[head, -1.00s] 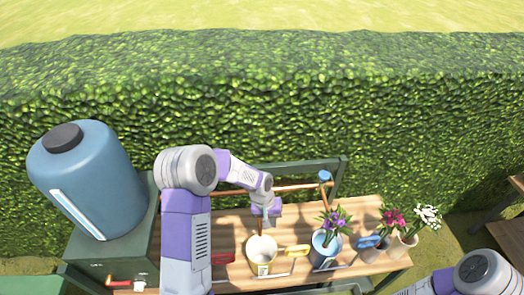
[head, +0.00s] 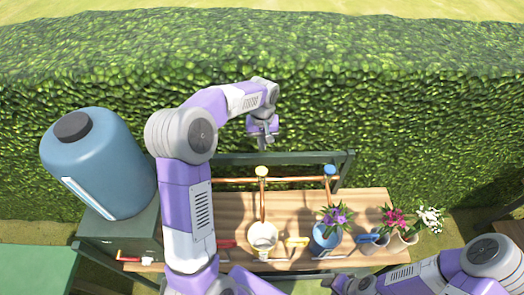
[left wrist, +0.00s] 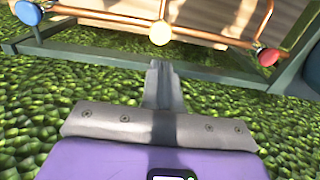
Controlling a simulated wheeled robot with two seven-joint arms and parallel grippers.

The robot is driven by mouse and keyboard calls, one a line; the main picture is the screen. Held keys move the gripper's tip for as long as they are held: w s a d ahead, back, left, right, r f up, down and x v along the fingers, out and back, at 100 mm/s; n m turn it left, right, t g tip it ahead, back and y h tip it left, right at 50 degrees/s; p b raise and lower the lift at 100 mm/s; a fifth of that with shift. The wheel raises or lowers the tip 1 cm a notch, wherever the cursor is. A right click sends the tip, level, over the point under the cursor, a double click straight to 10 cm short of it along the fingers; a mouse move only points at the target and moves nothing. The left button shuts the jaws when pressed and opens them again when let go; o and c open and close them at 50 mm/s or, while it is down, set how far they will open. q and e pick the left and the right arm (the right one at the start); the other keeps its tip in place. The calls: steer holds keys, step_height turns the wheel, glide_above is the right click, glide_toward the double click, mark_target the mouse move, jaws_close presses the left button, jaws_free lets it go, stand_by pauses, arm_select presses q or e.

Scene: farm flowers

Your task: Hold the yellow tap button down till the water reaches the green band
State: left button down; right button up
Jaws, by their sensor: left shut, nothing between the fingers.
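The yellow tap button (head: 262,171) tops a copper pipe above a cream bucket (head: 262,229) on the bench. My left gripper (head: 264,143) is shut and empty, behind and above the button and apart from it. In the left wrist view the yellow button (left wrist: 160,33) is just beyond my shut fingertips (left wrist: 160,68), with a gap between. A green band and the water level are too small to make out. My right arm (head: 420,275) comes in at the lower right; its fingers are not clear.
A blue button (head: 329,170) is to the right, and a red one (left wrist: 28,12) shows in the left wrist view. A blue pot (head: 325,238) with purple flowers and other flower pots stand right. A blue tank (head: 98,165) stands left. A hedge (head: 400,120) is behind.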

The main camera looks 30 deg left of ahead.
mark_target(262, 170)
arm_select(q)
step_height(262, 170, down, 13)
steer(key=shift+r+p, duration=0.2)
steer(key=shift+p, duration=0.3)
